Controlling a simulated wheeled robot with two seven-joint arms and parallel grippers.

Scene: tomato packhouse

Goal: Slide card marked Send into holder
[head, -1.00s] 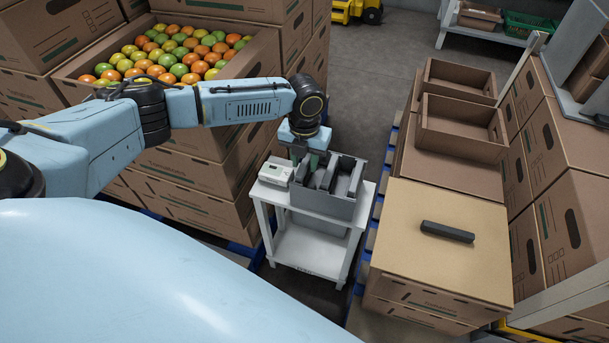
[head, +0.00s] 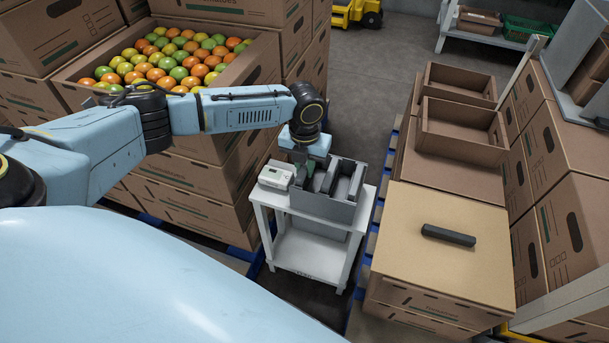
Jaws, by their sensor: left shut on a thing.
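A grey slotted holder (head: 323,208) stands on a small white stand (head: 312,257). My left gripper (head: 303,174) points down at the left part of the holder, between its upright dividers and a small white device (head: 275,177). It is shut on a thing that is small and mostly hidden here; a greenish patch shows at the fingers. I cannot read any marking, so I cannot tell whether this is the card marked Send. How deep the held thing sits in the holder is not clear. My right gripper is out of view.
A carton of tomatoes (head: 247,72) stands on stacked cartons behind and left of my arm. To the right, a closed carton stack (head: 430,275) carries a dark bar (head: 448,235). Open empty trays (head: 460,148) stand behind it. The stand's lower shelf is clear.

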